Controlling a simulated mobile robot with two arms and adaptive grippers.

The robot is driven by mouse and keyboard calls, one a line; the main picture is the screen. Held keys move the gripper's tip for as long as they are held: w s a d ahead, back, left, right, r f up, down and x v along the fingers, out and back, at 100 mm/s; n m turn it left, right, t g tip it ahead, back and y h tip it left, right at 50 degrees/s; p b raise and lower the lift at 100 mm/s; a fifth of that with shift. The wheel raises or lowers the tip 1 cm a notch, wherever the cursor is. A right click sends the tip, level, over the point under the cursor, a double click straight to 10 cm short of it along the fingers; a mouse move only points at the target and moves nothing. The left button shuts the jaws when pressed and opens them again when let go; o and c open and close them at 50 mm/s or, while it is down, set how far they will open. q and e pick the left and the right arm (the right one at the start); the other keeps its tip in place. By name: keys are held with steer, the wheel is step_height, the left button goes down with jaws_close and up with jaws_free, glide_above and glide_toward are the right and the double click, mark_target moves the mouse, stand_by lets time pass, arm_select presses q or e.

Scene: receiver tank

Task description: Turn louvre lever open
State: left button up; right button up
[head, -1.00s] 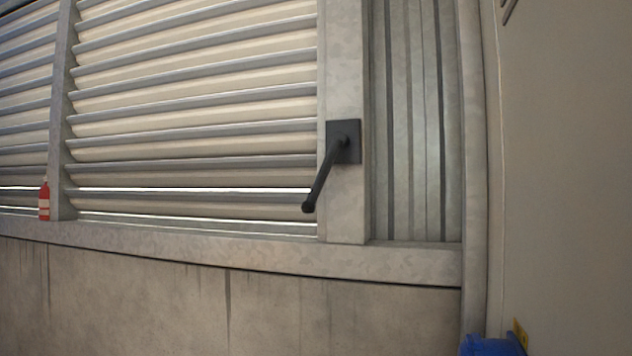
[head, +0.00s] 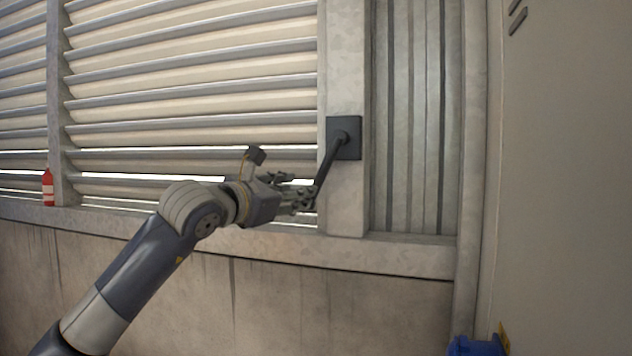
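The louvre lever (head: 329,160) is a dark bar on a square dark plate (head: 344,138), fixed to the grey post right of the louvres (head: 190,100). It slants down and to the left. My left gripper (head: 302,192) is at the lever's lower end, its fingers overlapping the tip in the picture. The fingers are small and partly hidden, and I cannot tell whether they touch or grip the lever. My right gripper is not in view.
A red bottle-like thing (head: 48,187) stands on the ledge at the far left. A blue object (head: 475,346) shows at the bottom right. A concrete wall (head: 290,290) lies below the ledge, and a beige panel (head: 565,180) is on the right.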

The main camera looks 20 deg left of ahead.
mark_target(324, 171)
arm_select(q)
steer(key=p+x, duration=0.5)
steer(key=x, duration=0.3)
steer(key=shift+w+d, duration=0.15)
steer(key=shift+w, duration=0.2)
steer(key=shift+w+f, duration=0.1)
steer(key=shift+w, duration=0.1)
jaws_close()
